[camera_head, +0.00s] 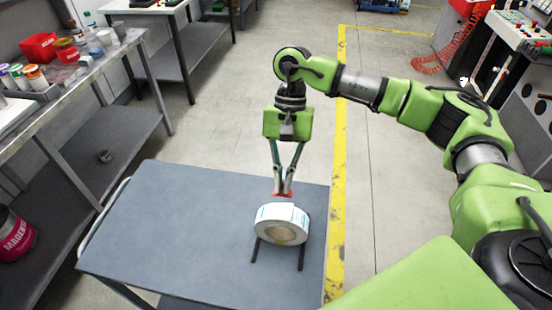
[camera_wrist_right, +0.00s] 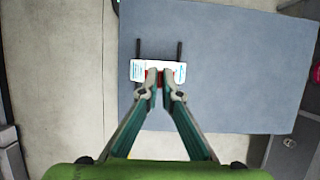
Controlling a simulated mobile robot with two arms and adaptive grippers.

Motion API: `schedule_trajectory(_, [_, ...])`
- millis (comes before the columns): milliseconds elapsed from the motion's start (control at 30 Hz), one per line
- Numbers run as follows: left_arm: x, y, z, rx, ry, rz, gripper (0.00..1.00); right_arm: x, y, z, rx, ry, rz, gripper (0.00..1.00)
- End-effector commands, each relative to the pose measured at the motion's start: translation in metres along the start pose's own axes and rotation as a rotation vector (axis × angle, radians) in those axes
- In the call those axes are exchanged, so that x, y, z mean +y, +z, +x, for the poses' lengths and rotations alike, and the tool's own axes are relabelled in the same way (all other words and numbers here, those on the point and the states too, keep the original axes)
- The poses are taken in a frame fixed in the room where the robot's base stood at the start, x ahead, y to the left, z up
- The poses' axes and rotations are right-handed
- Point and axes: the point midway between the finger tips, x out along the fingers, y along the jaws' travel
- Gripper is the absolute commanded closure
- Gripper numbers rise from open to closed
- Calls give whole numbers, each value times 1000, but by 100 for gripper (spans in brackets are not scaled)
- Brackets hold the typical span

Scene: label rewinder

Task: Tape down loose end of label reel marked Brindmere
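The white label reel (camera_head: 282,223) stands upright on the grey table, resting across two dark bars; it also shows from above in the wrist view (camera_wrist_right: 138,70). Its printing is too small to read, so I cannot confirm the name Brindmere. My right gripper (camera_head: 283,190) points down at the reel's top edge, fingertips close together. A small red piece, apparently tape (camera_head: 283,195), is between the fingertips, at the reel's top; it also shows in the wrist view (camera_wrist_right: 160,79). Whether it touches the reel is unclear. The loose end cannot be made out. My left gripper is not in view.
The grey table top (camera_head: 170,225) is otherwise clear. A metal workbench (camera_head: 75,90) with a red bin (camera_head: 39,47), jars and bottles stands at the left. A yellow floor line (camera_head: 339,150) runs beside the table. Machines with a red coiled hose (camera_head: 450,50) stand at the far right.

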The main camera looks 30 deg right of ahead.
Motion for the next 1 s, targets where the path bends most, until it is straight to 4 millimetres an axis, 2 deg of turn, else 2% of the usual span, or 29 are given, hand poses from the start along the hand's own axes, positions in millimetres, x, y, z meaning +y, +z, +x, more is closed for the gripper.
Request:
schedule_trajectory(133, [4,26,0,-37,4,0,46,0,-2,2,0,-1,4,100])
schedule_trajectory(300, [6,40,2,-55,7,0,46,0,-4,8,0,-1,3,100])
schedule_trajectory(467, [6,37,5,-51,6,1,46,0,-7,16,-1,-1,2,100])
schedule_trajectory(733, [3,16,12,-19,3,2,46,0,-13,32,-1,0,2,100])
schedule_trajectory(1000, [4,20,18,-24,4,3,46,0,-19,47,-1,0,2,100])
